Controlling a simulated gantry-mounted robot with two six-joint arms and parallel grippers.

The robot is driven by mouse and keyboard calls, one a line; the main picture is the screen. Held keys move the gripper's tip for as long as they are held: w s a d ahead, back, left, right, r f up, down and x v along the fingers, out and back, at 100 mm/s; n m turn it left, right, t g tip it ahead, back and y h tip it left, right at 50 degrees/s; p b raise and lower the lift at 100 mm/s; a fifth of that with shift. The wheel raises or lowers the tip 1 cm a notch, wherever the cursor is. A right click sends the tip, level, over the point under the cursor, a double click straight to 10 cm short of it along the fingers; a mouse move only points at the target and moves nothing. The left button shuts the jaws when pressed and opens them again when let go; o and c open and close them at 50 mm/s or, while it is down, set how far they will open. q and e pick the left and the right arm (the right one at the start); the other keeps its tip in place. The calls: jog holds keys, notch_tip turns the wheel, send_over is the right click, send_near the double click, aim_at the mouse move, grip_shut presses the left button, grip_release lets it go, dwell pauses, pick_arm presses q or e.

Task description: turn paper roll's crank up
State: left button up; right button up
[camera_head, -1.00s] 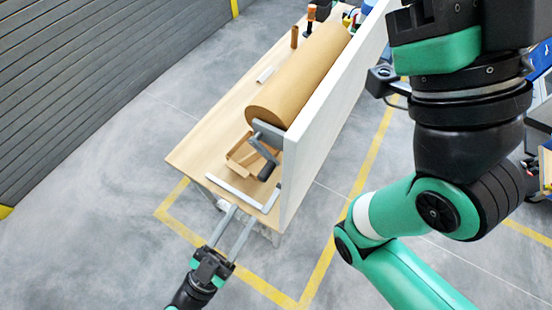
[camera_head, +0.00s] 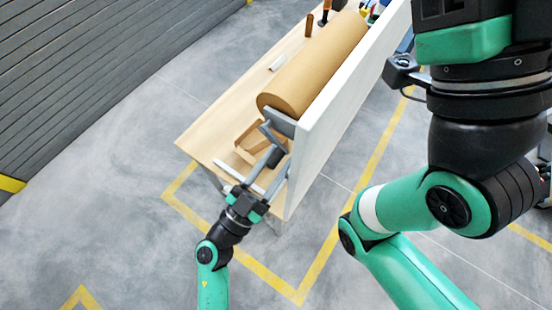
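The brown paper roll (camera_head: 315,68) lies lengthwise on the wooden table. Its grey crank (camera_head: 271,133) is at the near end, and the dark handle is partly hidden by my gripper's fingers. My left gripper (camera_head: 281,157) reaches up from the bottom of the view. Its two long grey fingers are spread apart, with the tips at the crank handle. The handle seems to lie between or just behind the tips; contact cannot be told. My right arm fills the right side, but its gripper is out of view.
A white panel (camera_head: 335,105) stands along the table's right side, close to the crank. A cardboard piece (camera_head: 245,150) lies beneath the roll's near end. Small items stand at the table's (camera_head: 213,130) far end. The floor left of the table is clear.

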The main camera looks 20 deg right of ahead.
pick_arm(q)
grip_shut()
dwell(0.3)
jog(key=c, duration=0.5)
grip_release()
jog(key=o, duration=0.6)
jog(key=shift+o, duration=0.2)
jog(key=v, duration=1.1)
jog(key=shift+s+a+f, duration=0.15)
jog(key=shift+s+a, duration=0.05)
jog(key=shift+a, duration=0.05)
